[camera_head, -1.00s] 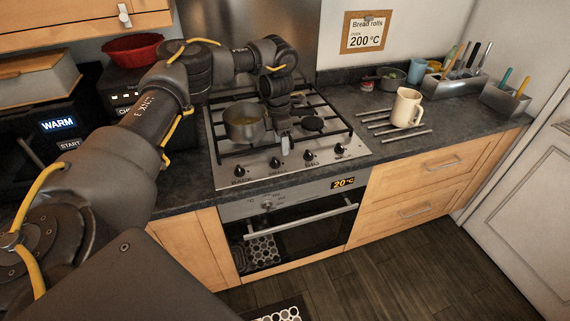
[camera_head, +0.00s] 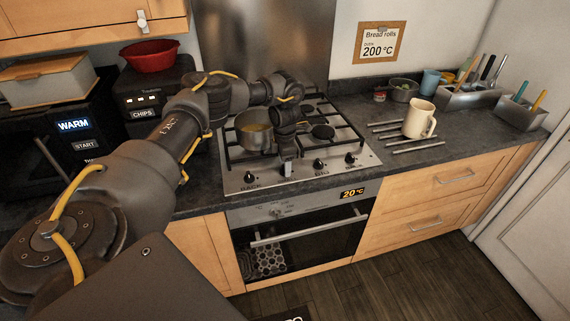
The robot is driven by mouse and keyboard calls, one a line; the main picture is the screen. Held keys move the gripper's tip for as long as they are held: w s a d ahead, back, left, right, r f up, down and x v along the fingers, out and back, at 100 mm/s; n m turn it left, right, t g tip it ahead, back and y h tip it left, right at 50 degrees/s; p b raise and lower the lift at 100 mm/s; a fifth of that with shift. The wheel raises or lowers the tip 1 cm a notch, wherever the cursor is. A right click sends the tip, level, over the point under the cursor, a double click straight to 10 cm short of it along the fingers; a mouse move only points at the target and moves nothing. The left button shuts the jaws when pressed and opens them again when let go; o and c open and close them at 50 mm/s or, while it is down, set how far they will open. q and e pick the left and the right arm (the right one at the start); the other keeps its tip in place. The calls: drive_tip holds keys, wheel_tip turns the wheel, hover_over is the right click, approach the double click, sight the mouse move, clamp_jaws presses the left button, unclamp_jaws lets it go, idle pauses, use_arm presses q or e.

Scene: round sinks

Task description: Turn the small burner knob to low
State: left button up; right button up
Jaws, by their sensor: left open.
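The hob (camera_head: 233,182) has a row of black knobs on its front strip. The leftmost knob (camera_head: 249,178) is labelled BACK, the third knob (camera_head: 319,165) seems labelled BIG, and the rightmost knob (camera_head: 350,158) has a label too small to read. My left gripper (camera_head: 287,169) is open and points down over the second knob from the left, which it mostly hides along with its label. I cannot tell whether the fingers touch that knob or how it is turned. My right gripper is not in view.
A pot (camera_head: 254,130) stands on the left of the hob, close beside my left arm. A cream mug (camera_head: 419,119) stands to the right among metal bars. Below is the oven (camera_head: 300,245) with its long handle. The worktop's front edge is clear.

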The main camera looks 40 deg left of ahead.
use_arm(q)
drive_tip(key=shift+f, duration=0.6)
drive_tip(key=c, duration=1)
